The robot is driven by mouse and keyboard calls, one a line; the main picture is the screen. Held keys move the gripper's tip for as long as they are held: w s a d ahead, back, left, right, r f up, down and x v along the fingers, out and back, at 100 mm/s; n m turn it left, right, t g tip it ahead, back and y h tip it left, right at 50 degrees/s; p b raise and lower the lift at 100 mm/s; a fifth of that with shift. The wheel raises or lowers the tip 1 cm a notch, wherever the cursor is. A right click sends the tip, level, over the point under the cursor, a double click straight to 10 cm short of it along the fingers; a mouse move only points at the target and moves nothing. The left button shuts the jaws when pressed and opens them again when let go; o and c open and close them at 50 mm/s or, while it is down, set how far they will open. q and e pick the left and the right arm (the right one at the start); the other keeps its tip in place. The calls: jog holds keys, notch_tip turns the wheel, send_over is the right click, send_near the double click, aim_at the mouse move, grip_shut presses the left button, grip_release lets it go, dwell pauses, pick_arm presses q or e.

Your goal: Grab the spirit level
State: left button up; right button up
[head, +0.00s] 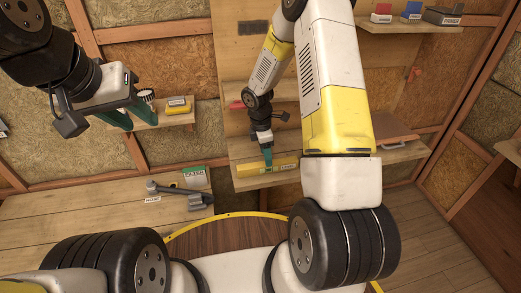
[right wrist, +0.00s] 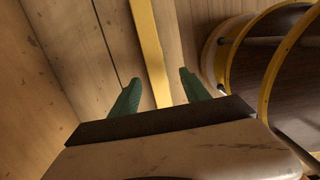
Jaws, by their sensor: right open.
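The spirit level (head: 283,165) is a long yellow bar lying on the lower wooden shelf in the middle of the head view. My right gripper (head: 267,156) points down at the middle of it. In the right wrist view the level (right wrist: 150,50) runs between the two green fingers of my right gripper (right wrist: 160,90). The fingers are open, with a gap on each side of the bar. Its near part is hidden behind the gripper body. My left gripper (head: 130,117) is at the upper left, its green fingers spread, far from the level.
A small shelf (head: 165,121) with a yellow item stands by my left gripper. Another shelf board lies just above the level's shelf (head: 240,150). Open floor (head: 440,240) is at the right.

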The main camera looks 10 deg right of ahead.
jog(key=f, duration=0.4)
jog(key=d+f, duration=0.1)
jog(key=f, duration=0.2)
jog(key=shift+w, duration=0.3)
jog(key=shift+r, duration=0.1)
grip_shut()
